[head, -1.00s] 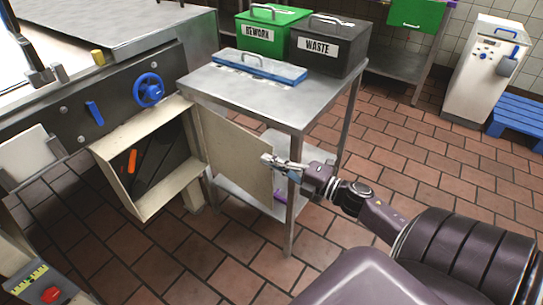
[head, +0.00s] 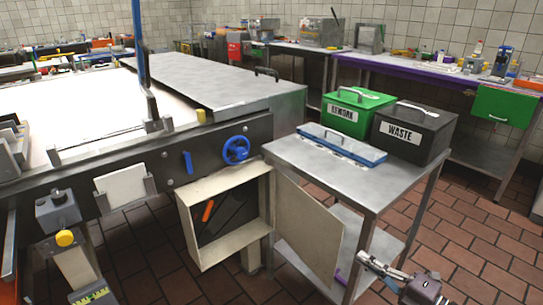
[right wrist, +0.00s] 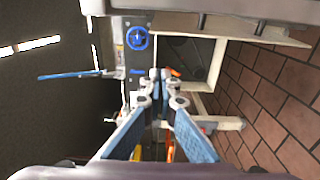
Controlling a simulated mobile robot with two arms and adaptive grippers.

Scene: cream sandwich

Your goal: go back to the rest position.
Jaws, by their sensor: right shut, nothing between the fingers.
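My right gripper (head: 366,262) is shut and empty, at the lower right of the head view. It is just right of the free edge of the open cabinet door (head: 309,232), in front of the steel side table's leg; I cannot tell the exact gap. In the right wrist view its fingers (right wrist: 161,78) are together, pointing toward the open cabinet (right wrist: 190,55) and the blue handwheel (right wrist: 137,38). My left gripper is in neither view.
The steel side table (head: 290,150) carries a blue case (head: 341,144), a green REWORK bin (head: 352,108) and a black WASTE bin (head: 412,132). The open cabinet (head: 187,200) on the machine holds an orange-handled tool (head: 208,211). Tiled floor (head: 455,245) lies clear at right.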

